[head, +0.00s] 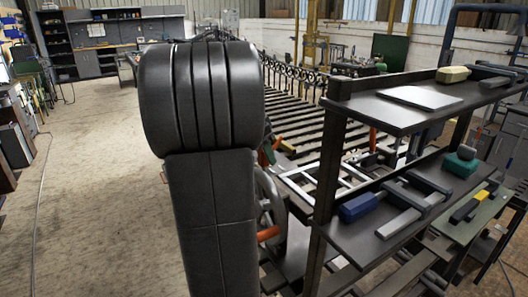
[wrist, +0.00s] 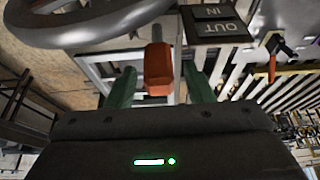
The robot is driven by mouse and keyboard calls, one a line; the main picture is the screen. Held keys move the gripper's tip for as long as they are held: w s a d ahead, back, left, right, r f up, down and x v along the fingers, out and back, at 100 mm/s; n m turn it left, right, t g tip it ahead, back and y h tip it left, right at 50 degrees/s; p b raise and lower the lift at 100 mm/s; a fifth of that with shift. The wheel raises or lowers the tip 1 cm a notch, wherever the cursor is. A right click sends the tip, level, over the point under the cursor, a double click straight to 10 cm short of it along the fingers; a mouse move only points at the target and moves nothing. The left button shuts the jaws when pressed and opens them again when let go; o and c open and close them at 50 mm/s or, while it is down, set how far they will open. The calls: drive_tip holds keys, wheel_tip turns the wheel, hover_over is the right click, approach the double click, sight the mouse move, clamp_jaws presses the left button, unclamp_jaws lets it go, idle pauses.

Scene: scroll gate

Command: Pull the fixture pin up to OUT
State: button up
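In the wrist view an orange grip (wrist: 158,70) on a grey metal stem, apparently the fixture pin, stands beside a dark plate (wrist: 222,22) marked IN and OUT, whose lettering appears upside down. My gripper (wrist: 159,73) is open. Its two green fingers lie one on each side of the orange grip, with a narrow gap visible on both sides. Whether the fingertips reach past the grip in depth is unclear. In the head view my arm hides the gripper; an orange handle (head: 268,233) shows just right of the arm, and I cannot tell if it is the same one.
A grey handwheel (wrist: 95,28) lies close by at the upper left of the wrist view; it also shows in the head view (head: 272,205). Another orange lever (wrist: 272,68) is to the right. A shelf rack (head: 395,112) with tools stands right. Floor at left is clear.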

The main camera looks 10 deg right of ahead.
drive_tip(key=v, duration=1.3)
drive_tip(key=shift+r, duration=0.35)
drive_tip(key=shift+a, duration=0.15)
drive_tip(key=x, duration=1.5)
drive_tip(key=shift+s+a+f+b, duration=0.15)
drive_tip(key=shift+f+b, duration=0.05)
drive_tip(key=shift+b, duration=0.2)
drive_tip(key=shift+f+b, duration=0.45)
drive_tip(key=shift+f, duration=0.3)
drive_tip(key=shift+r, duration=0.1)
